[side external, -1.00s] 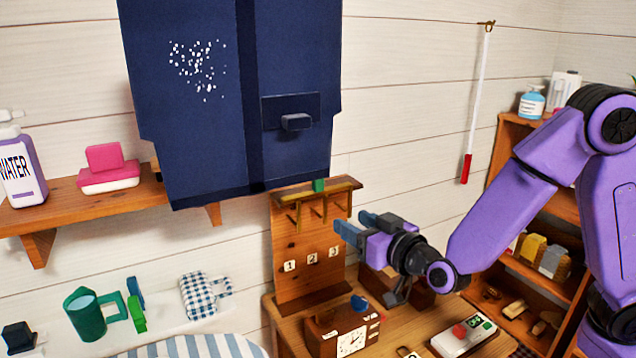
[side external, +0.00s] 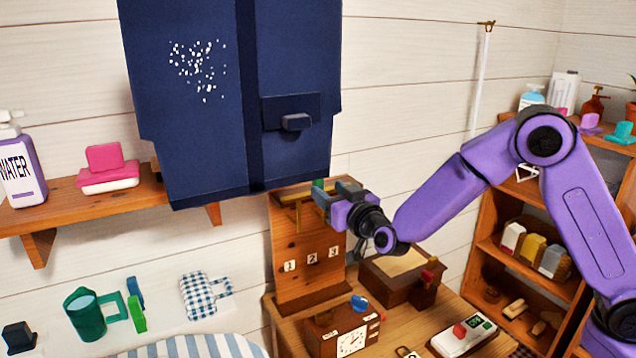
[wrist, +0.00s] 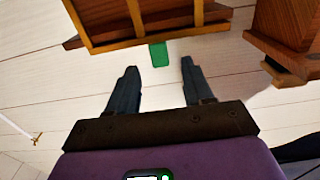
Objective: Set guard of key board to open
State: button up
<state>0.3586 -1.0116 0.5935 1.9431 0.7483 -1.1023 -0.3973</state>
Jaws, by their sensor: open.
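The key board (side external: 299,268) is an upright wooden panel with tags 1, 2 and 3, standing against the wall at the back of the desk. Its guard (side external: 288,199) is a light wooden frame near the top, with a green tab (side external: 318,184). My gripper (side external: 328,194) is open at the guard's height and partly hides it in the side view. In the wrist view the green tab (wrist: 159,54) lies just beyond and between the fingertips of my gripper (wrist: 157,68), apart from both. The guard's bars (wrist: 203,32) show above it.
A dark blue hanging bag (side external: 215,105) is close above the key board. A clock box (side external: 342,330), a wooden box (side external: 398,274) and a device with a red button (side external: 464,335) sit on the desk. A shelf unit (side external: 520,225) stands at right.

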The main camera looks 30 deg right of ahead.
aim_at(320, 184)
jog(key=shift+w, duration=3.15)
